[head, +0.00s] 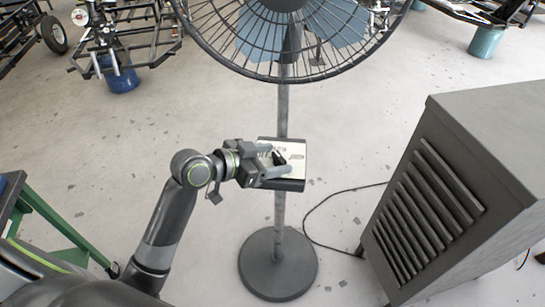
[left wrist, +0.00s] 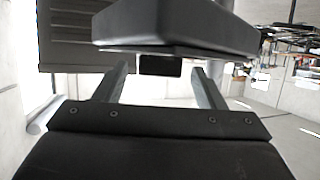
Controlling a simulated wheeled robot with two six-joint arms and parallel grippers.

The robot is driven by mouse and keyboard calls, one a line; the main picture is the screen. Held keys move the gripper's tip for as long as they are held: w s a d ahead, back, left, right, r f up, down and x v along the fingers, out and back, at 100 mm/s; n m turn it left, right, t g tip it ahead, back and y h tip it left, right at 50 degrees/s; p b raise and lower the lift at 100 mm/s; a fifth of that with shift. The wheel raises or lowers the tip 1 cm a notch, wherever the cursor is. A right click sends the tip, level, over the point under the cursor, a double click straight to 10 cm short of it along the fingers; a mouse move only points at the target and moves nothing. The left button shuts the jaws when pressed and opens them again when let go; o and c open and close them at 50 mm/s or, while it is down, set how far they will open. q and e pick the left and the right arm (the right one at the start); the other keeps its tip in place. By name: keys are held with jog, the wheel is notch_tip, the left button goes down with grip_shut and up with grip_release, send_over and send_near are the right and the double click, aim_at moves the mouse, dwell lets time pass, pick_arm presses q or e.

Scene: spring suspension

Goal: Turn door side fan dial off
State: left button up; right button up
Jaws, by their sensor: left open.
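The pedestal fan has a control box (head: 297,150) on its pole, with a pale face and a black dial (head: 279,158). My left gripper (head: 277,160) is at that face, its two fingers apart on either side of the dial. In the left wrist view the dark box (left wrist: 180,28) fills the upper middle. The black dial (left wrist: 160,66) shows below it, between the open fingers of the left gripper (left wrist: 162,85), with visible gaps on both sides. The dial's setting cannot be read. My right gripper is not in view.
The fan's caged head (head: 290,40) is above the box, and its round base (head: 278,264) stands on the floor. A grey louvred cabinet (head: 460,190) stands at right, with a cable on the floor beside it. A green-framed table (head: 50,220) is at left.

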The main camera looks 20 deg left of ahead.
pick_arm(q)
jog(key=shift+w+d, duration=0.15)
jog(key=c, duration=1)
jog(key=shift+d+r+n+t+y+p, duration=0.15)
jog(key=shift+n+t+y+p, duration=0.4)
jog(key=shift+n+p, duration=0.35)
jog(key=shift+d+n+t+y+p, duration=0.15)
jog(key=shift+n+t+y+p, duration=0.3)
jog(key=shift+n+y+p, duration=0.85)
jog(key=shift+y+p, duration=0.1)
jog(key=shift+y, duration=0.25)
jog(key=shift+f, duration=0.2)
jog(key=o, duration=1)
